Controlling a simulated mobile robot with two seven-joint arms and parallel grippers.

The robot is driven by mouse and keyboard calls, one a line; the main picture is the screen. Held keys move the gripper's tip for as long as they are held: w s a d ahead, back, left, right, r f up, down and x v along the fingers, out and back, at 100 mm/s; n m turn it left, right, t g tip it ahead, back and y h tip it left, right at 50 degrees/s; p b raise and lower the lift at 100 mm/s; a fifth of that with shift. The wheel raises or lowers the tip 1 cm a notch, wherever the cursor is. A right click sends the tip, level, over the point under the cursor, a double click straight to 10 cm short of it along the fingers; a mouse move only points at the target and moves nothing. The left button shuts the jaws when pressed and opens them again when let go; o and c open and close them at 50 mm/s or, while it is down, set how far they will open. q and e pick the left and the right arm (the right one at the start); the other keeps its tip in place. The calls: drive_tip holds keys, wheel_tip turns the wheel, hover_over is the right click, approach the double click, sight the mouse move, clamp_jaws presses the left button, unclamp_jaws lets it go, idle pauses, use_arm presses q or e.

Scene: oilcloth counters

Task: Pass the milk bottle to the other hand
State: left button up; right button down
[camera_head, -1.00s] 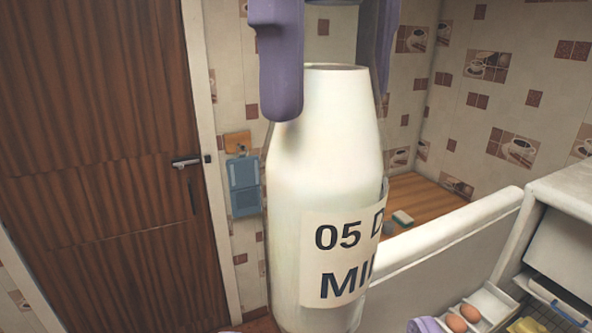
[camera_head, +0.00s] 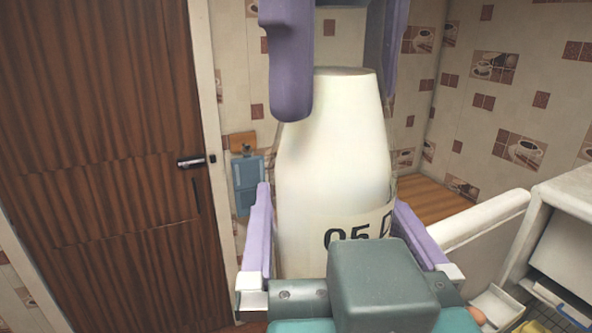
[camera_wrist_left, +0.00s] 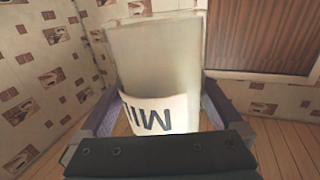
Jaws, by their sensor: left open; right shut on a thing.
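The white milk bottle (camera_head: 335,165) hangs upright in the middle of the head view, its label partly hidden. My right gripper (camera_head: 335,100) comes from above, with purple fingers shut on the bottle's upper part. My left gripper (camera_head: 338,235) is lower, open, with its purple fingers on either side of the bottle's lower body; I cannot tell whether they touch it. Its dark green body hides the bottle's bottom. In the left wrist view the bottle (camera_wrist_left: 158,65) stands between the fingers of my left gripper (camera_wrist_left: 158,105), with part of the label showing.
A brown wooden door (camera_head: 95,150) is at the left. A blue box (camera_head: 249,185) hangs on the tiled wall behind. At the right are a white open fridge-like unit (camera_head: 560,215) and its white door panel (camera_head: 480,225). An egg (camera_head: 476,313) shows at the lower right.

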use_arm(q)
drive_tip(key=shift+c, duration=0.4)
drive_tip(key=shift+d+r, duration=0.1)
drive_tip(key=shift+d, duration=0.1)
clamp_jaws()
use_arm(e)
drive_tip(key=shift+a+r, duration=0.1)
drive_tip(key=shift+a, duration=0.05)
use_arm(q)
drive_tip(key=shift+r, duration=0.1)
use_arm(e)
drive_tip(key=shift+c, duration=2.2)
unclamp_jaws()
use_arm(q)
drive_tip(key=shift+a, duration=0.1)
use_arm(e)
drive_tip(key=o, duration=0.4)
drive_tip(key=shift+o, duration=0.2)
